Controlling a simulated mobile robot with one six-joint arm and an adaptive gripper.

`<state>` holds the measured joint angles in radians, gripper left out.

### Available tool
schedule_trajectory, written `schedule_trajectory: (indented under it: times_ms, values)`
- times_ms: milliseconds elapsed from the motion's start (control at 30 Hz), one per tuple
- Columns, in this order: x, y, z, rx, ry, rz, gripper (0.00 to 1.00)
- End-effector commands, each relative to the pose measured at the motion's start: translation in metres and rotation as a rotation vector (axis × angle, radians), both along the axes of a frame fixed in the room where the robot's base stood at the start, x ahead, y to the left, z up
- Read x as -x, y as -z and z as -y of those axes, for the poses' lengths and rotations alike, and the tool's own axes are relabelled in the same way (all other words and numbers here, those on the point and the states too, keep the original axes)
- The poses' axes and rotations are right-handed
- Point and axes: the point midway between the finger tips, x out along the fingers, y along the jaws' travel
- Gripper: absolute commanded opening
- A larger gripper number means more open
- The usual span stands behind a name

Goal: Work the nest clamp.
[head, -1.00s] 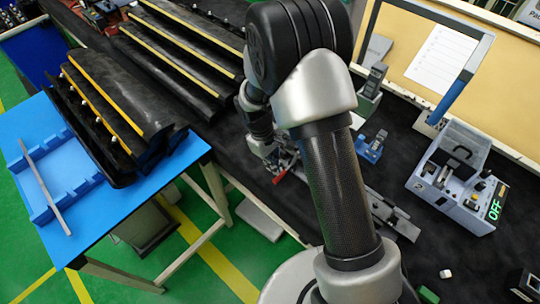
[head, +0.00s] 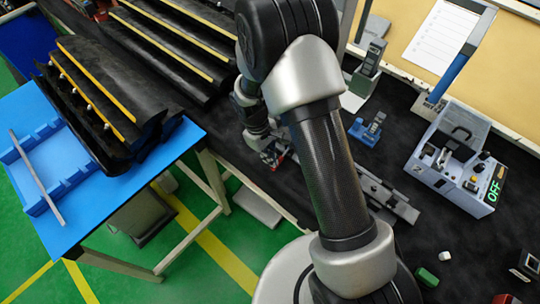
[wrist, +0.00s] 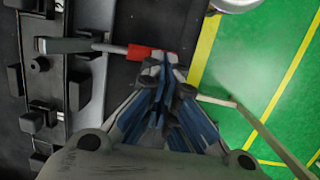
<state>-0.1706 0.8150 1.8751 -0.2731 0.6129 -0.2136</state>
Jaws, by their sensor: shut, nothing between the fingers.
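The nest clamp shows in the wrist view as a grey metal lever with a red handle grip (wrist: 146,53), lying across a dark fixture with black blocks (wrist: 75,90). My gripper (wrist: 165,62) is shut and empty, its fingertips close by the right end of the red grip. I cannot tell whether they touch it. In the head view my gripper (head: 273,153) is small and low over the front edge of the black bench, partly hidden by my arm. The metal fixture (head: 388,196) shows to the right of my arm.
A control box (head: 455,160) with a green OFF display stands at the right. A small blue fixture (head: 367,130) stands behind my arm. A blue table (head: 90,205) holds a black trim part (head: 110,115) and a blue rack (head: 42,160). Green floor lies between table and bench.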

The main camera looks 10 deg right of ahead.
Motion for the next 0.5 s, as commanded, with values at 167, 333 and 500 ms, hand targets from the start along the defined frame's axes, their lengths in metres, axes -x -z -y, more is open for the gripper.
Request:
schedule_trajectory:
  times_ms: [167,333,500]
  values:
    - [0.0,-0.002,0.0,-0.001,0.0,0.001,0.0]
    - [-0.001,-0.022,-0.003,-0.001,0.001,0.003,0.0]
    - [-0.003,-0.056,-0.013,-0.001,0.0,0.007,0.0]
